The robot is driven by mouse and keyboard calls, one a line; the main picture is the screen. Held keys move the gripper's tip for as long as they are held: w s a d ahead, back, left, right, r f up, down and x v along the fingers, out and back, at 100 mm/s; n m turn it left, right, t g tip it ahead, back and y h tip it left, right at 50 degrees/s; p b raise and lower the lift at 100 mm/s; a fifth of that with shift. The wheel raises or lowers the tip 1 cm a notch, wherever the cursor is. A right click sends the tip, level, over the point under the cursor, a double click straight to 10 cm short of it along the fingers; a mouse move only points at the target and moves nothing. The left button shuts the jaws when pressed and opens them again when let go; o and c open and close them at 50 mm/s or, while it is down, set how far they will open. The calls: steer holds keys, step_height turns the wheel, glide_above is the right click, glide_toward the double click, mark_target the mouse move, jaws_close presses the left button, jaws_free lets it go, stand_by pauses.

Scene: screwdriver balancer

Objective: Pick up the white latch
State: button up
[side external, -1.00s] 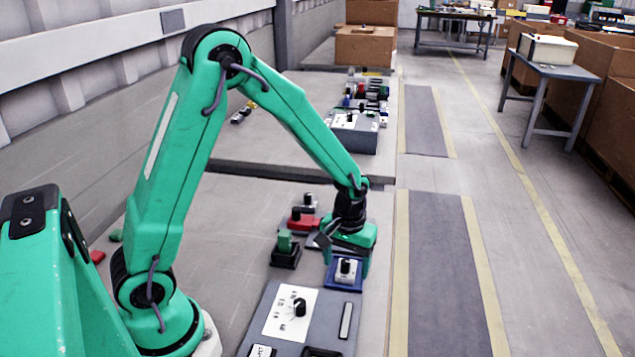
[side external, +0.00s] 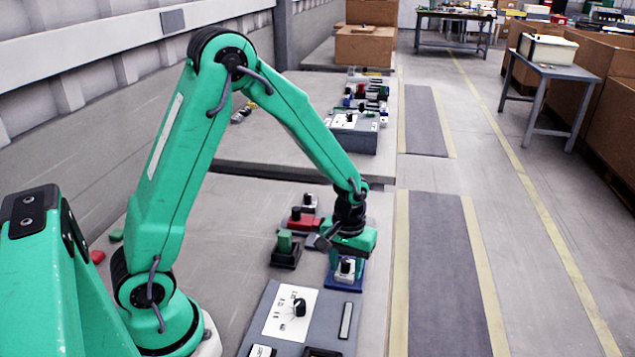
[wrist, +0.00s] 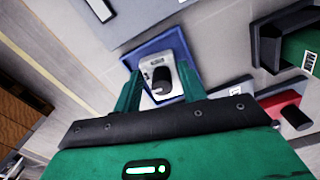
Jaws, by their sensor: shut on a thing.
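The white latch (side external: 346,268) has a dark knob on top and sits in or just over a blue tray (side external: 332,285) on the bench. It also shows in the wrist view (wrist: 160,72), between my two green fingers, with the blue tray (wrist: 141,52) around it. My gripper (side external: 347,266) points down over the tray and is shut on the white latch. The fingers (wrist: 160,88) stand on either side of it in the wrist view. I cannot tell whether the latch touches the tray floor.
A green block in a dark holder (side external: 286,249) and a red part (side external: 302,219) stand close to the left of my gripper. A grey panel with a black knob (side external: 300,307) lies in front. The bench's right edge is near the tray.

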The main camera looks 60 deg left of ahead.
steer(key=shift+r, duration=0.1)
steer(key=shift+r, duration=0.9)
step_height(320, 180, up, 2)
steer(key=shift+r, duration=0.2)
steer(key=s+d+r, duration=0.6)
steer(key=d, duration=0.3)
steer(key=shift+s+d+r, duration=0.15)
steer(key=shift+d+r, duration=0.15)
steer(key=shift+d, duration=0.1)
